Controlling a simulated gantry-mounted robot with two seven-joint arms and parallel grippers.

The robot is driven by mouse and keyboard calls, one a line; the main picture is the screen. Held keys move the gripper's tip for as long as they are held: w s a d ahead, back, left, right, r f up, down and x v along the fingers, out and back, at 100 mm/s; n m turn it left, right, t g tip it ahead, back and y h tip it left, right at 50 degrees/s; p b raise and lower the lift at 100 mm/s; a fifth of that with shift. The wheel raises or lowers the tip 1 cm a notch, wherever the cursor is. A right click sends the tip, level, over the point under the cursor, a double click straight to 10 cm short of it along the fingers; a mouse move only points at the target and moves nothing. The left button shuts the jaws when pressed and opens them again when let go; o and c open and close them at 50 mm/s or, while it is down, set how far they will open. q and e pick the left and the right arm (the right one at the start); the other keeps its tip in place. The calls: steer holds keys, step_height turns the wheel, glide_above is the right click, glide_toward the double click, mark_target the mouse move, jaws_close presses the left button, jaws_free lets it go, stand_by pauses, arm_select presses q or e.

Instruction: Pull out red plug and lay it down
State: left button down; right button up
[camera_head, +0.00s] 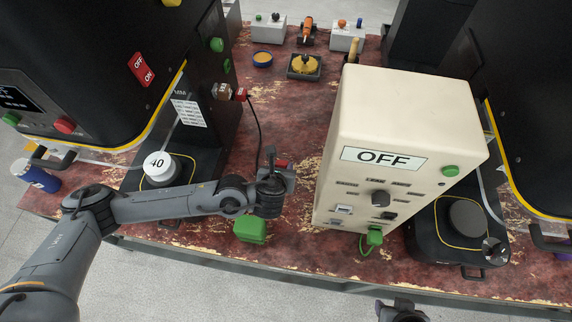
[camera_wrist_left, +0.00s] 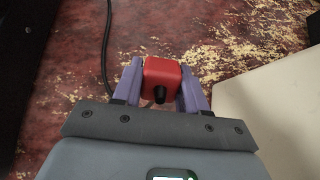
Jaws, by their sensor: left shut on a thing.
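My left gripper (camera_head: 281,166) is above the red table, between the left machine and the cream box. In the left wrist view its purple fingers (camera_wrist_left: 161,88) are shut on a red plug (camera_wrist_left: 162,72) with a black stub facing the camera. A bit of this red plug (camera_head: 282,163) shows in the head view, mostly behind the gripper. Another red connector (camera_head: 241,94) sits at a socket (camera_head: 222,91) on the left machine, and a black cable (camera_head: 259,125) runs from it towards my gripper. A dark part of my right arm shows at the bottom edge; its fingers are unclear.
The cream box (camera_head: 400,115) marked OFF stands right of the gripper. A green block (camera_head: 250,229) lies in front of it. A green plug (camera_head: 375,236) is at the box's lower front. Bare table (camera_head: 290,105) lies behind the gripper.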

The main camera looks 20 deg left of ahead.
arm_select(q)
steer(key=shift+f+b, duration=2.75)
steer(key=shift+f, duration=0.45)
steer(key=c, duration=0.5)
jaws_free()
steer(key=shift+r, duration=0.15)
